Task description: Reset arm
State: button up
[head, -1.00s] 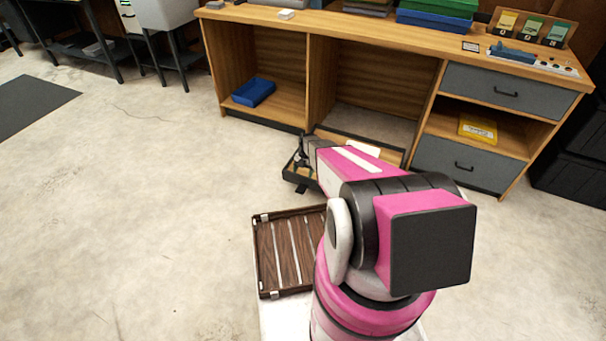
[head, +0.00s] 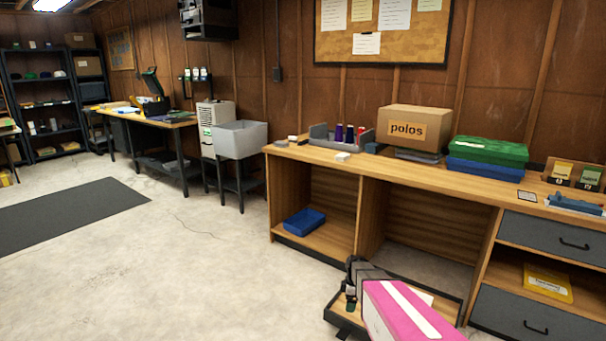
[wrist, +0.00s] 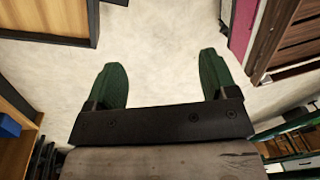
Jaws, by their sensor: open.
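My gripper shows in the wrist view (wrist: 163,85), with its two green fingers spread wide apart. Bare concrete floor lies between and beyond the fingers, and nothing is held. In the head view my pink arm reaches forward at the bottom right, in front of the wooden workbench (head: 335,170). The dark end of the arm hangs over a low dark-edged tray (head: 450,300) on the floor at the bench's foot.
A blue bin (head: 304,221) sits on the bench's lower shelf. A "polos" box (head: 405,125) and a green case (head: 490,150) stand on top. In the wrist view a slatted wooden crate (wrist: 285,45) is at the upper right. The floor to the left is clear.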

jog(key=s+r+m+t+h, duration=0.1)
jog(key=s+r+m, duration=1.4)
jog(key=r, duration=0.3)
jog(key=shift+a+m, duration=0.35)
jog(key=shift+m, duration=0.45)
